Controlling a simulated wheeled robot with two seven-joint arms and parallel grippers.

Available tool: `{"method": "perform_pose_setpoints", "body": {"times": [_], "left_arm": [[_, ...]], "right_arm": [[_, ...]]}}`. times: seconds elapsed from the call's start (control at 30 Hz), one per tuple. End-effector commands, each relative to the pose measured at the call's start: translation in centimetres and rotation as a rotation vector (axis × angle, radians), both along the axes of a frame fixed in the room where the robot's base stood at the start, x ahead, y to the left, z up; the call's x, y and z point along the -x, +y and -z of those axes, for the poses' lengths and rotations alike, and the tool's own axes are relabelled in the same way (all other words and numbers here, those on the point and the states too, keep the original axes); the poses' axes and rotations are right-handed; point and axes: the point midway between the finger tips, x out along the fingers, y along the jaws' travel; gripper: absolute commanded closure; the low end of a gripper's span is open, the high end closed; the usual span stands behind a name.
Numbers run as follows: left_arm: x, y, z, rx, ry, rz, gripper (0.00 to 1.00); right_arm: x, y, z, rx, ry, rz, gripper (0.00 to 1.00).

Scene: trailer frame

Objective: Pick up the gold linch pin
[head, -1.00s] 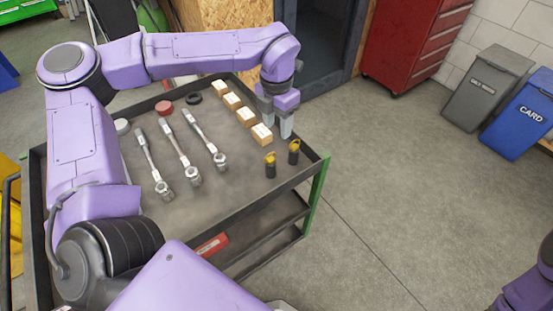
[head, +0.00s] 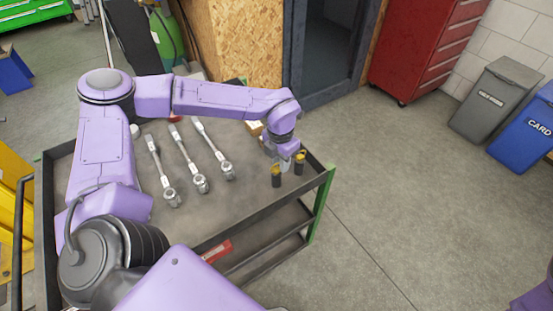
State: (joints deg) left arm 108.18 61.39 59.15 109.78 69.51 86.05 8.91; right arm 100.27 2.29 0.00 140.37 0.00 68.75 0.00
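My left gripper (head: 281,161) is low over the right end of the dark cart top (head: 225,212), beside two small upright black pieces with yellow tops. The nearer piece (head: 276,178) stands just in front of the fingers, and the other piece (head: 299,165) is just to their right. I cannot make out a gold linch pin for certain; the spot at the fingers is partly hidden by the gripper. I cannot tell whether the fingers are apart or hold anything. My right gripper is out of view.
Several wrenches (head: 187,165) lie left of the gripper. A small wooden block (head: 254,128) shows behind my wrist; my arm hides the cart's back. The cart has a raised rim. A red cabinet (head: 420,50) and two bins (head: 495,98) stand on the right; the floor between is clear.

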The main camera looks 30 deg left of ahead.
Motion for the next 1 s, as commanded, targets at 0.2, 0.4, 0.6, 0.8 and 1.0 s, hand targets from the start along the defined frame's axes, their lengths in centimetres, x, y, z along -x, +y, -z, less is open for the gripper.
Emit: {"method": "perform_pose_setpoints", "body": {"times": [0.2, 0.4, 0.6, 0.8, 1.0], "left_arm": [[0.0, 0.0, 0.0, 0.000, 0.000, 0.000, 1.00], [0.0, 0.0, -0.1, 0.000, 0.000, 0.000, 1.00], [-0.1, 0.0, -2.9, -0.001, -0.007, 0.000, 1.00], [-0.1, 0.0, -7.7, 0.000, -0.005, 0.001, 1.00], [0.0, 0.0, -9.9, 0.000, 0.000, 0.000, 1.00]], "right_arm": [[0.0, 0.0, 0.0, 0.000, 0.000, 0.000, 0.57], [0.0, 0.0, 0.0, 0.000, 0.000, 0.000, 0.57], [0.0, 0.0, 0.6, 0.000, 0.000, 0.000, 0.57], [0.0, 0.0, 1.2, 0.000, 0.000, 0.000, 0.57], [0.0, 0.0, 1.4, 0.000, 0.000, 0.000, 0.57]]}}
